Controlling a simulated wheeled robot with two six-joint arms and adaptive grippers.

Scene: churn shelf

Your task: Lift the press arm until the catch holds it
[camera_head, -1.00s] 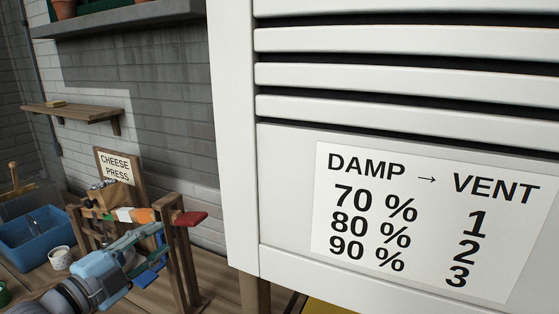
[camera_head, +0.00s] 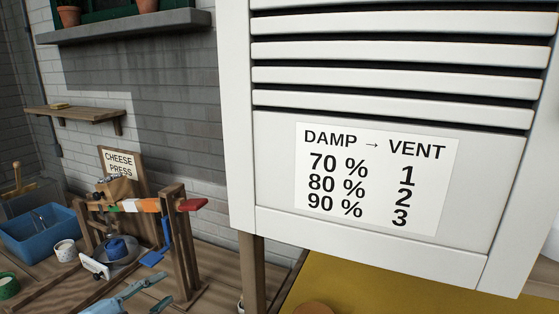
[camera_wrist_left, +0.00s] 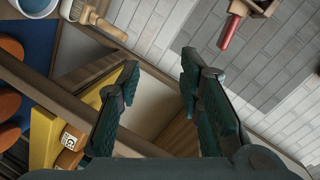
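The cheese press stands at lower left in the head view. Its press arm (camera_head: 137,205), with green, white and orange bands, lies roughly level and ends in a red handle (camera_head: 191,204) beyond the wooden post (camera_head: 183,255). A blue strip (camera_head: 167,232) shows beside that post; I cannot tell whether it is the catch. My left gripper (camera_head: 157,293) is low in front of the press, apart from the arm. In the left wrist view its fingers (camera_wrist_left: 160,72) are spread and empty, with a red handle (camera_wrist_left: 230,32) beyond them. My right gripper is not in view.
A white louvred cabinet (camera_head: 270,180) with a damp-to-vent chart (camera_head: 375,180) fills the right. A blue tub (camera_head: 40,235), white cup (camera_head: 65,250) and green pot (camera_head: 8,286) stand left of the press. A "CHEESE PRESS" sign (camera_head: 119,163) is behind it.

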